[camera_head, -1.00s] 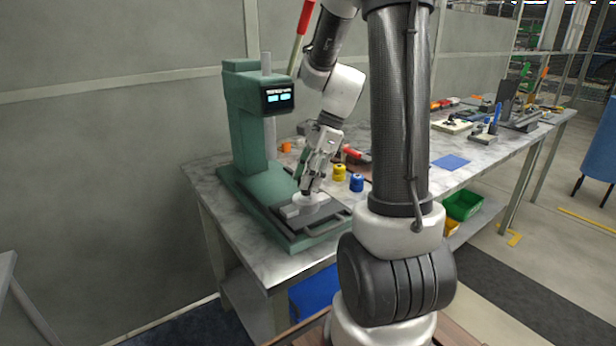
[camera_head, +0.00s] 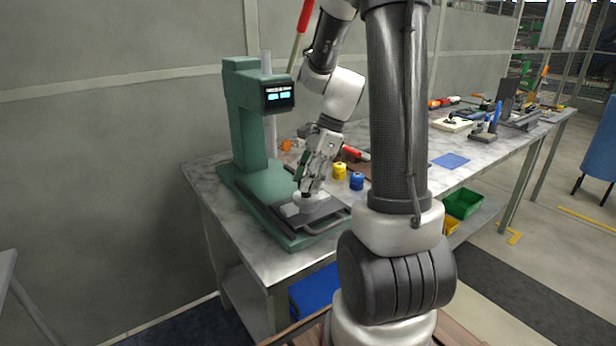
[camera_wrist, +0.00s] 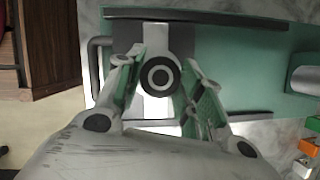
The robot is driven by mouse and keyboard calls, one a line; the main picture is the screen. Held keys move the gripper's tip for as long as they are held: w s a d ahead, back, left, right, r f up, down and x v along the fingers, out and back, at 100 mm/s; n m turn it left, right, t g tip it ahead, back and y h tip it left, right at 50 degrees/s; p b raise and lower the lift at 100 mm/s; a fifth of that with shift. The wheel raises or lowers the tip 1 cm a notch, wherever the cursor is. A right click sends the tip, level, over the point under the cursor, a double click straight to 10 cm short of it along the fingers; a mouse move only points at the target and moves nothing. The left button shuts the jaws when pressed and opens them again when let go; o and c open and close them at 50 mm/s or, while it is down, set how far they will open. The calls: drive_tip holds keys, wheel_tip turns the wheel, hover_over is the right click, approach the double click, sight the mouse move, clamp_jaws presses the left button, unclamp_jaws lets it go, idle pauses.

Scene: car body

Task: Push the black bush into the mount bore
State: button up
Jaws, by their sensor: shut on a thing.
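The black bush (camera_wrist: 160,75) shows in the wrist view as a dark ring with a pale centre, between my fingertips. My gripper (camera_head: 308,188) is shut on it and points down over the press bed. The pale mount (camera_head: 311,200) sits on the bed under my fingertips. In the wrist view, a pale bar (camera_wrist: 156,38) shows beyond the bush, in line with it. The bore is hidden under the bush and fingers, so I cannot tell how deep the bush sits.
The green press (camera_head: 245,115) with a lit display stands just left of my gripper, its head near my arm. A yellow bush (camera_head: 339,171) and a blue bush (camera_head: 357,181) stand to the right. A blue mat (camera_head: 451,162) lies farther along the bench.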

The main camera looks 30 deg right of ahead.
drive_tip(key=shift+f, duration=0.65)
drive_tip(key=o, duration=1.1)
drive_tip(key=shift+o, duration=0.2)
drive_tip(key=v, duration=1.2)
